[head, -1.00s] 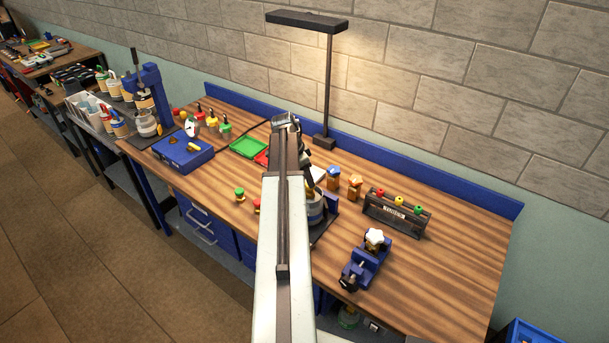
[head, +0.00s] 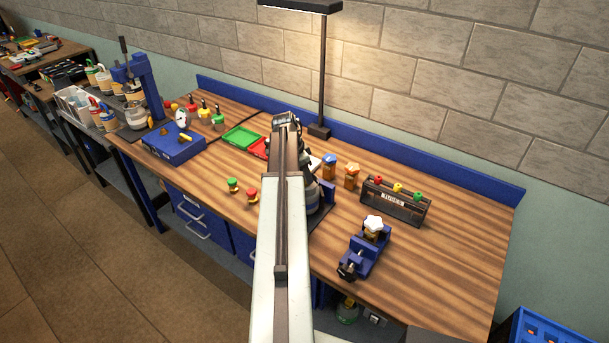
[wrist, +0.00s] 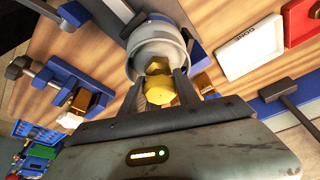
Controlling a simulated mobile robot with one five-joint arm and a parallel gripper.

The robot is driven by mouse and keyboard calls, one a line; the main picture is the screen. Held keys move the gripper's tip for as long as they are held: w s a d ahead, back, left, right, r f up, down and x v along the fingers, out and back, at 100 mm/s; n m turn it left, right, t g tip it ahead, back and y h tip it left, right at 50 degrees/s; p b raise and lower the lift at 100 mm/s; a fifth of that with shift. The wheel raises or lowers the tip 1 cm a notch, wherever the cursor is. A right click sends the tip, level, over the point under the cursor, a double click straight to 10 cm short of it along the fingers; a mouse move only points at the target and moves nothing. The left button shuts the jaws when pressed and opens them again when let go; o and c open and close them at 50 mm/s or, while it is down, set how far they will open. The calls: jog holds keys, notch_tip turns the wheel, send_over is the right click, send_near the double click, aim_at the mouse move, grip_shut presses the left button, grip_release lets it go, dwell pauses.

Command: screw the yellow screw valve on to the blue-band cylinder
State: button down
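In the wrist view, a yellow screw valve (wrist: 160,92) with a hexagonal brass-coloured part sits between the two fingers of my gripper (wrist: 163,88). The fingers are close on both its sides. Just beyond it is the round grey top of a cylinder (wrist: 143,53); the valve overlaps it in the picture, and I cannot tell whether they touch. In the head view, the cylinder (head: 312,197) stands upright beside a blue holder (head: 328,191), partly hidden by my arm. My fingertips are hidden in the head view.
Green (head: 241,136) and red trays lie at back left. The right tabletop is clear.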

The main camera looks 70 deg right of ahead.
jog(key=shift+d+m+g+y, duration=0.15)
jog(key=shift+m+g+y, duration=0.15)
jog(key=shift+m, duration=0.8)
jog(key=shift+m+y, duration=0.3)
jog(key=shift+m, duration=0.9)
jog(key=m, duration=0.2)
jog(key=shift+m+g+y, duration=0.3)
jog(key=c, duration=0.8)
grip_release()
jog(key=shift+a, duration=0.2)
jog(key=p+v, duration=0.7)
jog(key=shift+w+r, duration=0.15)
jog(key=shift+r, duration=0.2)
